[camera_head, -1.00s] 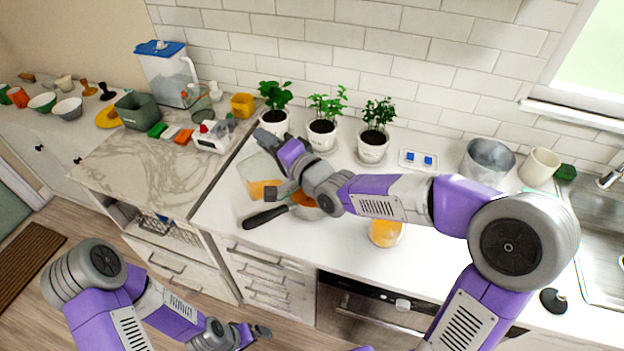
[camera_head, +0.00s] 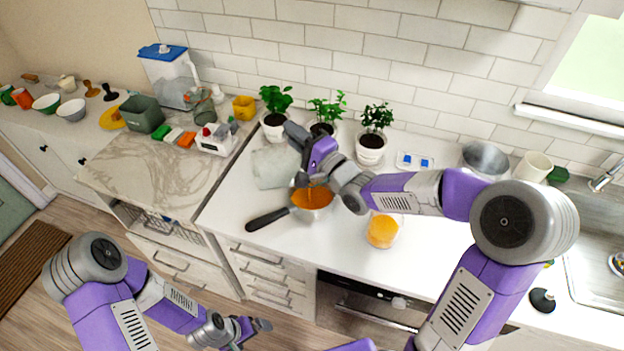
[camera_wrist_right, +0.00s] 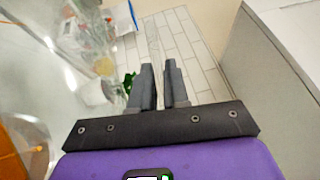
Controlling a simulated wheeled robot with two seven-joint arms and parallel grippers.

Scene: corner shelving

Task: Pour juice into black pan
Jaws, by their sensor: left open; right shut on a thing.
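The pan (camera_head: 327,211) sits on the white counter, its black handle (camera_head: 267,219) pointing left and orange juice (camera_head: 313,196) showing inside. My right gripper (camera_head: 292,134) is raised above and behind the pan, shut on a clear glass container (camera_head: 270,168). The container is tilted beside the pan; its outline is faint and little or no orange shows in it. In the right wrist view, clear glass (camera_wrist_right: 40,75) fills the left side and meets the closed fingers (camera_wrist_right: 163,85). My left gripper (camera_head: 262,326) is open and empty, low in front of the cabinets.
A glass of orange content (camera_head: 383,230) stands right of the pan. Potted plants (camera_head: 370,148) line the wall behind. A metal pot (camera_head: 485,160) and a cream mug (camera_head: 534,166) stand further right by the sink.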

